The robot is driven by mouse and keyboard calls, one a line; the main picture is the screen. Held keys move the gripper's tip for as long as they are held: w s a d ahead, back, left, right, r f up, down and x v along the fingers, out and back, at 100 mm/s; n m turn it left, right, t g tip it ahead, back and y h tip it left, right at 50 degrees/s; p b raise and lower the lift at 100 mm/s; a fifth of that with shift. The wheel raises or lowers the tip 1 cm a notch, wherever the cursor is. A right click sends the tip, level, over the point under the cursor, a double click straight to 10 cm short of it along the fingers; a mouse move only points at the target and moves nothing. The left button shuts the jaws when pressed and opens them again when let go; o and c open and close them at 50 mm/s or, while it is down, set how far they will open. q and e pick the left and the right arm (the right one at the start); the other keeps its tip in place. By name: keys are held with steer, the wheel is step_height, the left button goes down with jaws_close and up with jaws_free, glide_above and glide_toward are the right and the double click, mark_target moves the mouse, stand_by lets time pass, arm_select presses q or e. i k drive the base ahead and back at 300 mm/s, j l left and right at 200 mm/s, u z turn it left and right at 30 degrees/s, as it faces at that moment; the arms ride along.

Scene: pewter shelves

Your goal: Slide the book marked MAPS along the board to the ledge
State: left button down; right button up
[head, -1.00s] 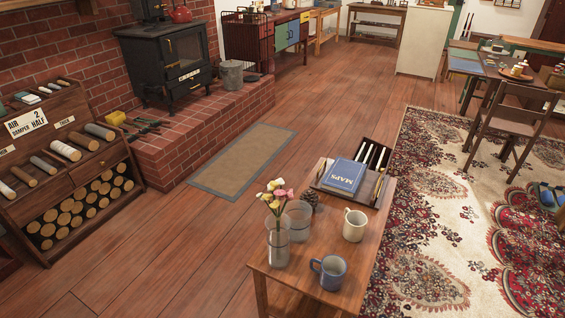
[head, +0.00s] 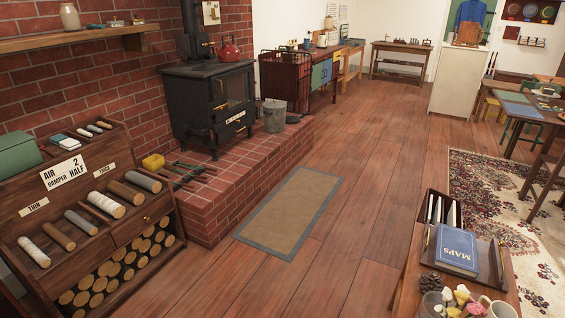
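The blue book marked MAPS (head: 457,249) lies flat, cover up, on a dark wooden board (head: 489,262) at the lower right. The board is on a small wooden table (head: 411,268), partly cut off by the bottom edge of the head view. A dark tray (head: 432,206) with pale upright or slanted pieces adjoins the book's far left side. I cannot tell which edge is the ledge. Neither of my grippers shows in the head view.
A pine cone (head: 430,282), flowers (head: 461,296) and a cream mug (head: 498,309) stand at the table's near end. The wooden floor (head: 350,235) left of the table is clear up to the mat (head: 291,212). A log rack (head: 105,230) and a black stove (head: 210,95) on a brick hearth stand left.

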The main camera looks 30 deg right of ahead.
mark_target(456, 248)
steer(key=i+j, duration=0.15)
steer(key=i, duration=0.3)
steer(key=i+j, duration=0.15)
steer(key=i, duration=0.25)
steer(key=i+z, duration=0.2)
steer(key=z, duration=0.25)
steer(key=i+z, duration=0.25)
steer(key=z, duration=0.2)
steer(key=i+z, duration=0.2)
steer(key=z, duration=0.25)
steer(key=i+j+z, duration=0.15)
steer(key=z, duration=0.3)
steer(key=i+z, duration=0.2)
steer(key=z, duration=0.25)
steer(key=i+j+z, duration=0.15)
steer(key=z, duration=0.25)
steer(key=i+j+z, duration=0.2)
steer(key=z, duration=0.25)
steer(key=i+j+z, duration=0.15)
steer(key=z, duration=0.25)
steer(key=i+j+z, duration=0.1)
steer(key=j+z, duration=0.35)
steer(key=l, duration=0.1)
